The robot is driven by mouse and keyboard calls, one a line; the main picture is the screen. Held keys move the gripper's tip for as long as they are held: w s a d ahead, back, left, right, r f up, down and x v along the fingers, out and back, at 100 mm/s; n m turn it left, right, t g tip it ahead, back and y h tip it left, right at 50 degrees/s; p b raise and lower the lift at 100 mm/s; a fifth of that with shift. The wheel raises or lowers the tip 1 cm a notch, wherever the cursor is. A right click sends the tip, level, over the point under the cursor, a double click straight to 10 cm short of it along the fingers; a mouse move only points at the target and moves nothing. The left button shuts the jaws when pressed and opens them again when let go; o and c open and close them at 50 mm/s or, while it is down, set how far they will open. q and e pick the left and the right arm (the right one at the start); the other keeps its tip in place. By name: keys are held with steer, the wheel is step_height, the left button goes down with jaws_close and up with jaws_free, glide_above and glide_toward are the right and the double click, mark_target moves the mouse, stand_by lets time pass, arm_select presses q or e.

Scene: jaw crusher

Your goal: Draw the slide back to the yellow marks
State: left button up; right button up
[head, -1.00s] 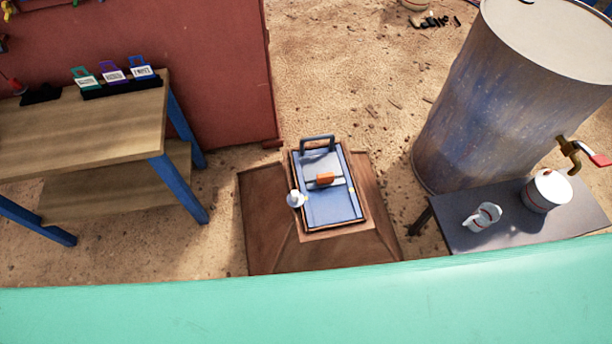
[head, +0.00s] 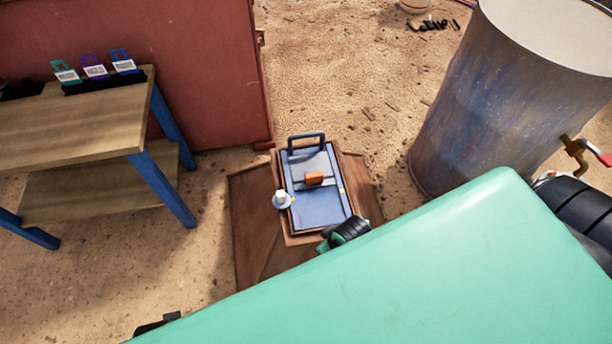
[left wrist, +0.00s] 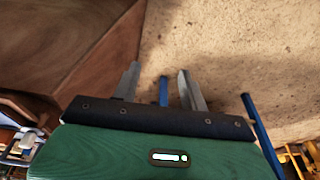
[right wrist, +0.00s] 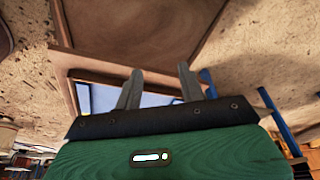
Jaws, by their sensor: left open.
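The slide is a blue-grey plate (head: 319,207) with a dark upright handle (head: 306,142) at its far end. It lies in a brown frame on a sloping brown housing (head: 258,215). An orange block (head: 314,178) sits across its middle. A small yellow mark (head: 342,190) shows at the right edge. My right gripper is by the frame's near right corner in the head view, its fingers hidden; in the right wrist view it is open and empty (right wrist: 159,88), with part of the blue plate behind it. My left gripper (left wrist: 160,88) is open and empty in the left wrist view.
A white knob (head: 282,200) stands at the frame's left edge. A wooden table (head: 80,125) with several coloured tags is at left. A large blue-grey drum (head: 490,110) with a tap stands at right. My teal body covers the lower right.

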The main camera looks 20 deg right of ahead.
steer(key=w+a+r+n, duration=0.1)
steer(key=w, duration=0.1)
steer(key=w+a+n+y, duration=0.1)
steer(key=w+n, duration=0.1)
steer(key=w, duration=0.1)
steer(key=w+a+r+n+y+b, duration=0.1)
steer(key=w, duration=0.2)
steer(key=shift+w+r, duration=0.25)
steer(key=shift+r, duration=0.1)
steer(key=w+n, duration=0.1)
steer(key=w+r+n, duration=0.1)
steer(key=w, duration=0.1)
steer(key=w+r+n+y+b, duration=0.1)
steer(key=shift+w+d+r+n, duration=0.2)
steer(key=shift+w+d+n, duration=0.2)
steer(key=w+d+r+n+g+b, duration=0.1)
steer(key=w+d+r+n+g, duration=0.1)
steer(key=w+d+r+n, duration=0.25)
glide_toward(315, 174)
steer(key=shift+m, duration=0.45)
steer(key=b+x, duration=0.2)
steer(key=x, duration=0.8)
steer(key=shift+a+f, duration=0.15)
steer(key=shift+f, duration=0.05)
arm_select(q)
steer(key=shift+s+d+f, duration=0.2)
steer(key=shift+s+d, duration=0.3)
steer(key=shift+d, duration=0.35)
arm_select(e)
jaws_close()
